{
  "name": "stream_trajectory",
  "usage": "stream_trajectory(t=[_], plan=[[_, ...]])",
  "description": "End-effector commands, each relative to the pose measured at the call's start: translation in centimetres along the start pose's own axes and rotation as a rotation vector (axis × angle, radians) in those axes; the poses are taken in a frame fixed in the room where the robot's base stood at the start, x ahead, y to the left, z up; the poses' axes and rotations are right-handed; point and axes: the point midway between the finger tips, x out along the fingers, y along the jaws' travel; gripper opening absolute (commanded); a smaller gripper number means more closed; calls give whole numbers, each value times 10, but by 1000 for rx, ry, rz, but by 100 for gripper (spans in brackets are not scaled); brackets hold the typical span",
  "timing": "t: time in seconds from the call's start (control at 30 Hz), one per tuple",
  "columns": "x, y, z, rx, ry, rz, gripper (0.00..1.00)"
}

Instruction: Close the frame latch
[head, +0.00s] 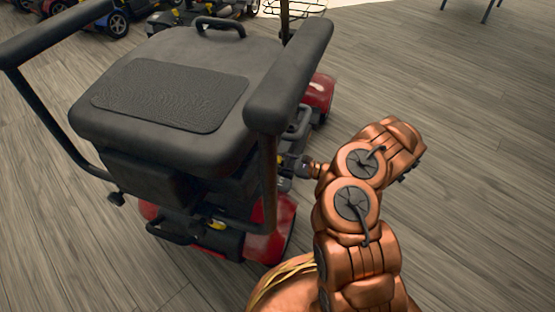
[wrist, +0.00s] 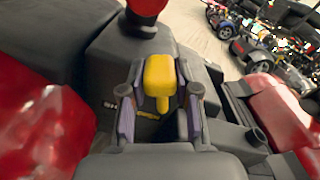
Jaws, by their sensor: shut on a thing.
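The frame latch is a yellow lever (wrist: 159,76) in the middle of the wrist view, on the dark grey frame of a red scooter. My gripper (wrist: 160,104) has its two grey-purple fingers on either side of the lever and is shut on it. In the head view, my gripper (head: 293,166) reaches in from the right, low beside the scooter under the seat. The latch is hidden there behind the seat and armrest. I cannot tell from these frames how far the latch is turned.
The scooter's black seat (head: 172,90) and right armrest (head: 289,72) overhang close to my arm. Red body panels (wrist: 42,125) flank the latch. More scooters (head: 115,22) stand in a row behind.

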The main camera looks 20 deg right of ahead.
Motion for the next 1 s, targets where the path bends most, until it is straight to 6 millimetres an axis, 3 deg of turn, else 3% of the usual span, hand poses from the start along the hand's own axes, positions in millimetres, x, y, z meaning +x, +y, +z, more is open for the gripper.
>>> stream_trajectory(t=[0.07, 0.1, 0.33, 0.73, 1.0], plan=[[-1, 2, -1, -1, 2, 4, 0], [-1, 2, -1, -1, 2, 4, 32], [0, 1, -1, 0, 1, 3, 56], [-6, 0, -1, 0, 1, 1, 56], [-48, -1, -2, -2, 5, -1, 56]])
